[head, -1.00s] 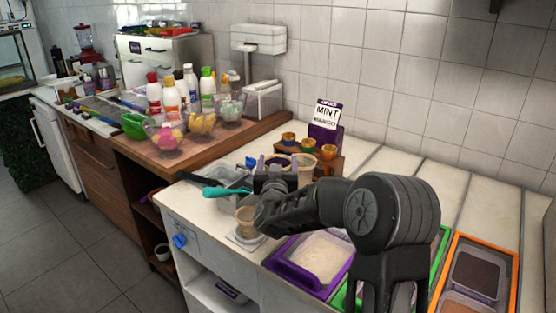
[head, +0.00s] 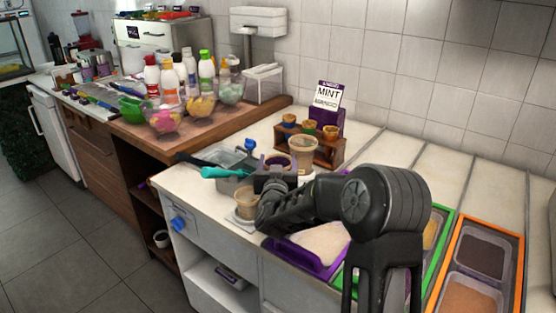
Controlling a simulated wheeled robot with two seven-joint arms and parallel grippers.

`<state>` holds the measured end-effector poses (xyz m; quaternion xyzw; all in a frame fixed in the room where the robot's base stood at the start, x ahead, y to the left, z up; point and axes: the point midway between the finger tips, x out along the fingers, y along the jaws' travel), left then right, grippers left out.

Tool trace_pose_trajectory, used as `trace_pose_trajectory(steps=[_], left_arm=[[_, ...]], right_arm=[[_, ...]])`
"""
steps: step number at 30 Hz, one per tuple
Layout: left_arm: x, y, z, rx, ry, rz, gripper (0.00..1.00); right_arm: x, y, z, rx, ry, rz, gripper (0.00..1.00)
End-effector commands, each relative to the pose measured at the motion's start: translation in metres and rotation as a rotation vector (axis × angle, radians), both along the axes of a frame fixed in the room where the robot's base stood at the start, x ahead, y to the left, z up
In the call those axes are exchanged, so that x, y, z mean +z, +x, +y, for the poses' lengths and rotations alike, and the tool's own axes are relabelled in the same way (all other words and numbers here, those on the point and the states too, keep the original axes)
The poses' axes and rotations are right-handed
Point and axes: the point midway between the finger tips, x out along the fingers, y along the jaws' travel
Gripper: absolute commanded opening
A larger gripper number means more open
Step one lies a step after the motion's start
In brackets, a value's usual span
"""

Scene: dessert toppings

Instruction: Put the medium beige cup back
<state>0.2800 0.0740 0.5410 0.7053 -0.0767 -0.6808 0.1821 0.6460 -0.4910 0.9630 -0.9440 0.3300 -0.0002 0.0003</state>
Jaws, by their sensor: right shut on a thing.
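My right gripper (head: 277,165) points away from me over the white counter, just left of a tall translucent beige cup (head: 303,151). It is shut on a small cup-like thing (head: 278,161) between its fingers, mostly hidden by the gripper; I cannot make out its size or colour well. The tall cup stands upright in front of a wooden rack (head: 325,152). Another beige cup (head: 246,205) stands on a pale square base (head: 238,222) near the counter's front edge, partly behind my right wrist. My left gripper is not in view.
A clear tub (head: 222,158) with a teal-handled tool (head: 220,173) lies left of the gripper. Orange cups sit in the rack beside the mint sign (head: 328,96). Purple, green and orange-framed trays (head: 515,262) fill the right. Bottles and bowls crowd the wooden counter.

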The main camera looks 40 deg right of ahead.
Motion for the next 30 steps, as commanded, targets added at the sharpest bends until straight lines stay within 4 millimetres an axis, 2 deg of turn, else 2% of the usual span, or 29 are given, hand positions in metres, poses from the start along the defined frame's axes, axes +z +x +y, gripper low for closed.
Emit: trace_pose_trajectory(steps=[30], left_arm=[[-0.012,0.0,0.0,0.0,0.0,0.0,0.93]], right_arm=[[-0.013,0.0,0.0,-0.001,0.0,-0.002,0.19]])
